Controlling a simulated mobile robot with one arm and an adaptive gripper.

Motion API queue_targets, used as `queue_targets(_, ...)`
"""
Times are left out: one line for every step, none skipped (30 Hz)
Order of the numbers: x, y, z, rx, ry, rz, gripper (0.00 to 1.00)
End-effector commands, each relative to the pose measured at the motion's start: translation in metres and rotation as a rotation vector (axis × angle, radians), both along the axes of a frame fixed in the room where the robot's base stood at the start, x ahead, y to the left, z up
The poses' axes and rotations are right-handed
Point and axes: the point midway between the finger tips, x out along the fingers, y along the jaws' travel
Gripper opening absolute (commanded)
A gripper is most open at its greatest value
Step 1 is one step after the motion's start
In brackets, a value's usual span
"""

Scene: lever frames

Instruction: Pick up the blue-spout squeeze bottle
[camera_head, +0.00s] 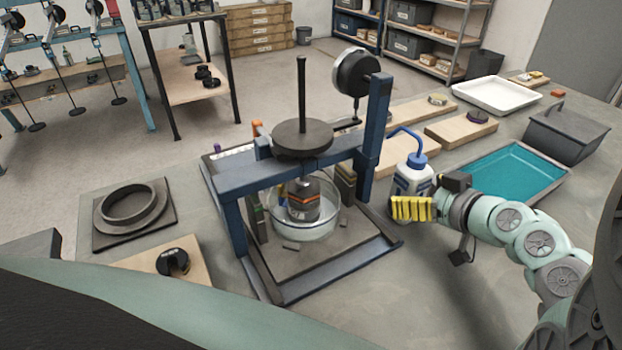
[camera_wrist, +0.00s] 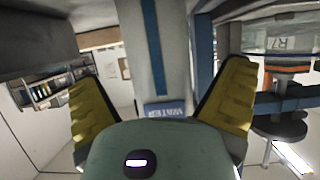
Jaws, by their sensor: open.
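The squeeze bottle is white with a blue cap, a bent blue spout and a blue label (camera_head: 412,174). It stands upright on the grey table, right of the blue press frame. My gripper (camera_head: 410,209) has yellow fingers and is in front of the bottle's lower part, hiding some of it. In the wrist view the bottle's pale body (camera_wrist: 178,50), with a blue stripe and label, shows between the two spread yellow fingers (camera_wrist: 163,95). Gaps show on both sides of it. The gripper is open and holds nothing.
The blue press frame (camera_head: 235,181) with a glass bowl (camera_head: 325,222) stands close left of the bottle. Wooden boards (camera_head: 461,130) lie behind it. A teal tray (camera_head: 512,171), a dark lidded box (camera_head: 566,133) and a white tray (camera_head: 497,94) stand to the right.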

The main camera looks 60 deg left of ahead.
Motion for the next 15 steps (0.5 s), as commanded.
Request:
queue_targets(-0.002,0.006,-0.002,-0.002,0.002,0.009,0.96)
queue_targets(-0.002,0.009,-0.003,-0.003,0.002,0.01,0.96)
queue_targets(-0.002,0.011,-0.003,-0.002,0.001,0.009,0.96)
queue_targets(-0.002,0.013,-0.004,-0.001,0.0,0.01,0.96)
queue_targets(-0.001,0.014,-0.004,0.0,-0.001,0.008,0.96)
queue_targets(-0.001,0.016,-0.005,0.0,-0.002,0.008,0.96)
queue_targets(-0.001,0.017,-0.005,0.001,-0.002,0.007,0.96)
queue_targets(-0.001,0.018,-0.005,0.001,-0.002,0.007,0.96)
queue_targets(-0.001,0.018,-0.006,0.001,-0.003,0.007,0.96)
queue_targets(0.0,0.018,-0.006,0.001,-0.003,0.007,0.96)
queue_targets(0.0,0.018,-0.006,0.001,-0.002,0.006,0.96)
queue_targets(0.0,0.018,-0.006,0.001,-0.002,0.006,0.96)
queue_targets(0.0,0.018,-0.006,0.001,-0.002,0.006,0.96)
queue_targets(0.0,0.018,-0.006,0.001,-0.002,0.006,0.96)
queue_targets(-0.001,0.018,-0.006,0.001,-0.002,0.006,0.96)
